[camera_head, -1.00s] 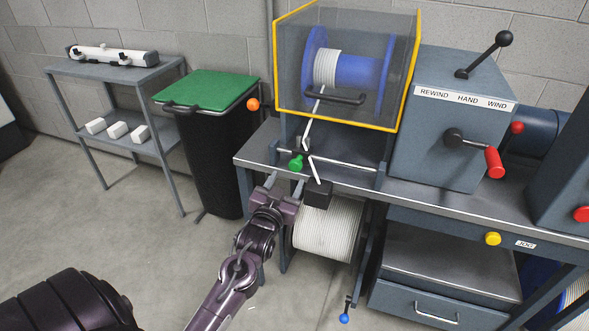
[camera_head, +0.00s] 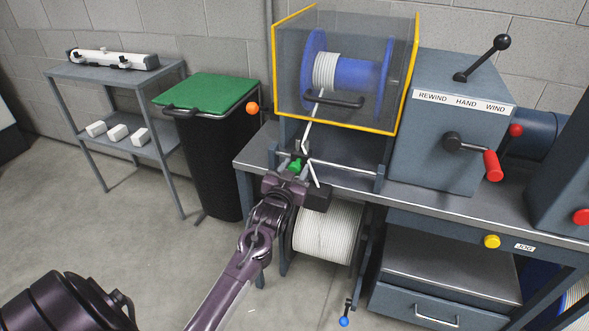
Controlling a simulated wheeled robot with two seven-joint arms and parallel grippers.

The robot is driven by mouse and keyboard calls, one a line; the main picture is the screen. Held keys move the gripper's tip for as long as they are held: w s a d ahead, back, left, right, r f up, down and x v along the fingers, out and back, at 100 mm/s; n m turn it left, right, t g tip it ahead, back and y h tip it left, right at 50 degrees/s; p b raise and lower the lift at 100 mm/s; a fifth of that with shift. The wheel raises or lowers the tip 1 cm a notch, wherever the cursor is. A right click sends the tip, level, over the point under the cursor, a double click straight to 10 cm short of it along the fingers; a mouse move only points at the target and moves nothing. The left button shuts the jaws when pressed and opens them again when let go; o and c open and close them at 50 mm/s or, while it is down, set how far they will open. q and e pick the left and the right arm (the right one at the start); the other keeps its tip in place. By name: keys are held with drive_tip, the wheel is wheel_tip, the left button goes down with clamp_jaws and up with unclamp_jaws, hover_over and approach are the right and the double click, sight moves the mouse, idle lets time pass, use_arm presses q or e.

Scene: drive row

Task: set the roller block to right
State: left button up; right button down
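The roller block is a small dark block (camera_head: 303,148) on a horizontal rail (camera_head: 345,169) below the guarded blue spool. It sits near the rail's left end, with a green knob (camera_head: 295,165) at its front. White cable runs from the spool down past the block. My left gripper (camera_head: 292,168) is at the green knob, its fingers on either side of it. Whether the fingers touch the knob is too small to tell. The block is partly hidden by the gripper and knob. My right gripper is not in view.
A yellow-edged clear guard (camera_head: 335,124) encloses the spool (camera_head: 372,75) above the rail. A dark box (camera_head: 317,197) and a white cable reel (camera_head: 328,232) are just below and right of my gripper. A green-lidded bin (camera_head: 213,150) stands to the left. The rail is clear to the right.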

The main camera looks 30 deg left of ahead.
use_arm(q)
drive_tip(key=c, duration=0.7)
clamp_jaws()
drive_tip(key=shift+d, duration=0.35)
drive_tip(key=w+d+p, duration=0.1)
drive_tip(key=w+d, duration=0.2)
drive_tip(key=d, duration=1)
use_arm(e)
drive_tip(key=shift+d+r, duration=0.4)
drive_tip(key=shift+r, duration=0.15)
use_arm(q)
drive_tip(key=shift+w, duration=0.1)
drive_tip(key=o, duration=1)
unclamp_jaws()
drive_tip(key=shift+d, duration=0.15)
drive_tip(key=shift+o, duration=0.2)
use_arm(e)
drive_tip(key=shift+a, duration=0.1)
